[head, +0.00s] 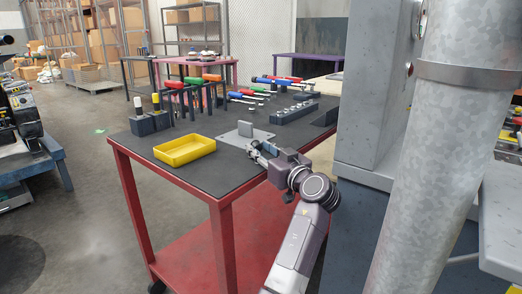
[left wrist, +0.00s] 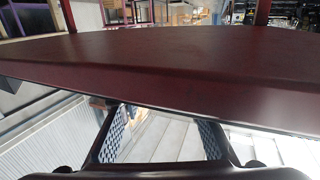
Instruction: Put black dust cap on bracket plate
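A grey metal plate with an upright tab, which looks like the bracket plate (head: 234,138), lies on the dark top of a red cart. I cannot make out the black dust cap in either view.
A yellow tray (head: 185,149) sits on the cart's near left. Black holders with colored-handled tools (head: 190,92) and a grey socket rack (head: 295,110) stand behind. A grey column (head: 375,90) rises to the right. A dark red surface (left wrist: 160,70) fills much of the wrist view.

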